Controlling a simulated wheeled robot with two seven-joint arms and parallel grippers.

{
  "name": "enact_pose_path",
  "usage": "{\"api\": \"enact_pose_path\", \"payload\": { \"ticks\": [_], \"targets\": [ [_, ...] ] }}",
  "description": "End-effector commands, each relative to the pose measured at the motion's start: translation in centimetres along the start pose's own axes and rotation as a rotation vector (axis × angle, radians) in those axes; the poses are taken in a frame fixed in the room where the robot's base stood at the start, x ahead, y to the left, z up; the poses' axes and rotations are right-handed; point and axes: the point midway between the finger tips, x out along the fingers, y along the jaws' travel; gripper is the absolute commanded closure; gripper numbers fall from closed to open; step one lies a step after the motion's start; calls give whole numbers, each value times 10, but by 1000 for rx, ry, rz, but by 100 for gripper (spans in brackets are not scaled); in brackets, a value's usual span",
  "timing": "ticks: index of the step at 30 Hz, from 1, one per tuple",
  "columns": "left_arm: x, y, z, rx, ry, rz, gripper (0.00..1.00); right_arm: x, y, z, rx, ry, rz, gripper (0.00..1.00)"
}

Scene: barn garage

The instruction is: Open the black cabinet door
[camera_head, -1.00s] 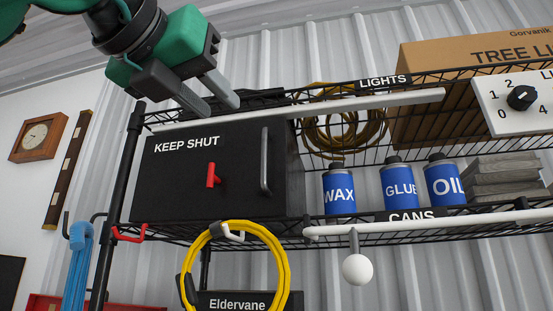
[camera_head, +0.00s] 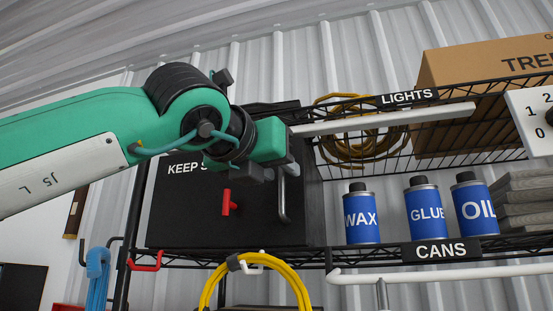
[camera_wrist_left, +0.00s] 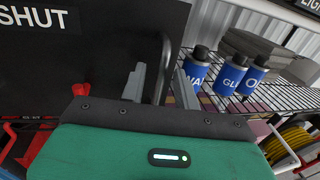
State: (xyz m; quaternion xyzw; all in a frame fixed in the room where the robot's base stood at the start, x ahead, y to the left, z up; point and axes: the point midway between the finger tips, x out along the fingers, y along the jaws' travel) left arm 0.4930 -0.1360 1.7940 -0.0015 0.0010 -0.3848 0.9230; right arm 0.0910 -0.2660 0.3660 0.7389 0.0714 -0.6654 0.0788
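The black cabinet (camera_head: 180,215) sits on the wire shelf with its door closed. The door bears the words "KEEP SHUT", partly hidden by my left arm, and a red T-shaped latch (camera_head: 229,203). A grey vertical bar handle (camera_head: 284,200) is at the door's right side; its upper part is hidden by my left gripper (camera_head: 272,174). The left gripper is open at the handle's upper part. In the left wrist view the handle (camera_wrist_left: 164,68) appears between the two spread fingers (camera_wrist_left: 160,85); I cannot tell whether they touch it. My right gripper is out of view.
Blue WAX, GLUE and OIL cans (camera_head: 426,212) stand on the shelf to the right. A white bar (camera_head: 390,118) crosses above the cabinet's right side. A yellow cable coil (camera_head: 255,280) and a red hook (camera_head: 146,263) hang below.

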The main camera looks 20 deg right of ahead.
Motion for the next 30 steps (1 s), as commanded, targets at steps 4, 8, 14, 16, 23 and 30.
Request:
{"api": "enact_pose_path", "payload": {
  "ticks": [4, 8, 14, 16, 23, 30],
  "targets": [
    [2, 0, 0, 0, 0, -1, 68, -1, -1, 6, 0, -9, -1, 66],
    [2, 0, 0, 0, 0, -1, 68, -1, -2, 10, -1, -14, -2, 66],
    [2, 0, 0, 0, 0, -1, 100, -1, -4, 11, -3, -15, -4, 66],
    [1, 0, 0, 0, 0, 0, 100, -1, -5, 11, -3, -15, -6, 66],
    [-1, 0, -1, -1, -1, -9, 100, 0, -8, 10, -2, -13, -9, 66],
    [-25, 2, -2, -4, -2, -91, 100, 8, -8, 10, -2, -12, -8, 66]
  ]
}}
